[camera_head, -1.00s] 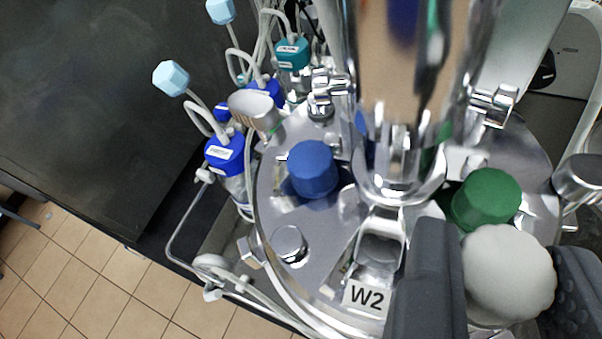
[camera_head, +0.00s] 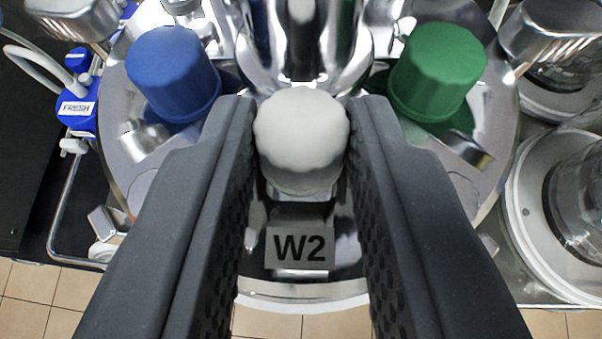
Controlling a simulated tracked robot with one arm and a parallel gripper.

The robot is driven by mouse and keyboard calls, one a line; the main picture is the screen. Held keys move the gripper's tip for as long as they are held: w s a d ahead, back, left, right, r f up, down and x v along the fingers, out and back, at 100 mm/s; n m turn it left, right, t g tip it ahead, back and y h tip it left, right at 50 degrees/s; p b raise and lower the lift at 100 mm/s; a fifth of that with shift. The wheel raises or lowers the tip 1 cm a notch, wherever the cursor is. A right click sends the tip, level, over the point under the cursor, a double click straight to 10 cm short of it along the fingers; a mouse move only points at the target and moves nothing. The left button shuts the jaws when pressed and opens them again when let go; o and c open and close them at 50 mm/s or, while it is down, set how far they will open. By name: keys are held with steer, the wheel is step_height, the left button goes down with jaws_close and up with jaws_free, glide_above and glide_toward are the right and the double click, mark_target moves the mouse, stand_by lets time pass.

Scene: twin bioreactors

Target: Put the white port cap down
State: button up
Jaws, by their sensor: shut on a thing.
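The white port cap (camera_head: 301,139) is between the two dark fingers of my gripper (camera_head: 302,150), near their tips. My gripper is shut on it. The cap is over the metal vessel lid, above the W2 label (camera_head: 300,246) in the picture and in front of the shiny central column. I cannot tell whether the cap touches anything below it; its underside is hidden.
A blue cap (camera_head: 173,75) stands on the lid left of my gripper and a green cap (camera_head: 437,72) stands right of it, both close to the fingers. A blue-capped FRESH bottle (camera_head: 77,110) is at the far left. Glass and metal equipment (camera_head: 570,200) is at the right.

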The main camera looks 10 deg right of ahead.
steer(key=o, duration=0.9)
steer(key=shift+o, duration=0.2)
steer(key=shift+s, duration=0.1)
steer(key=b+v, duration=0.2)
steer(key=v, duration=1)
steer(key=shift+d+r, duration=0.1)
steer(key=shift+d, duration=0.05)
steer(key=s+d+r+n+t+y, duration=0.1)
steer(key=s+d+r, duration=0.3)
steer(key=d+r, duration=0.3)
steer(key=s+d+r+n+t+y, duration=0.1)
steer(key=s+d+r, duration=0.2)
steer(key=d+r, duration=0.5)
steer(key=s+d+r+n+t+y, duration=0.1)
steer(key=s+d+r, duration=0.3)
steer(key=d+r, duration=0.3)
step_height(320, 180, up, 5)
steer(key=shift+s+d+r+t, duration=0.2)
steer(key=shift+s+d+t, duration=0.1)
steer(key=shift+s, duration=0.05)
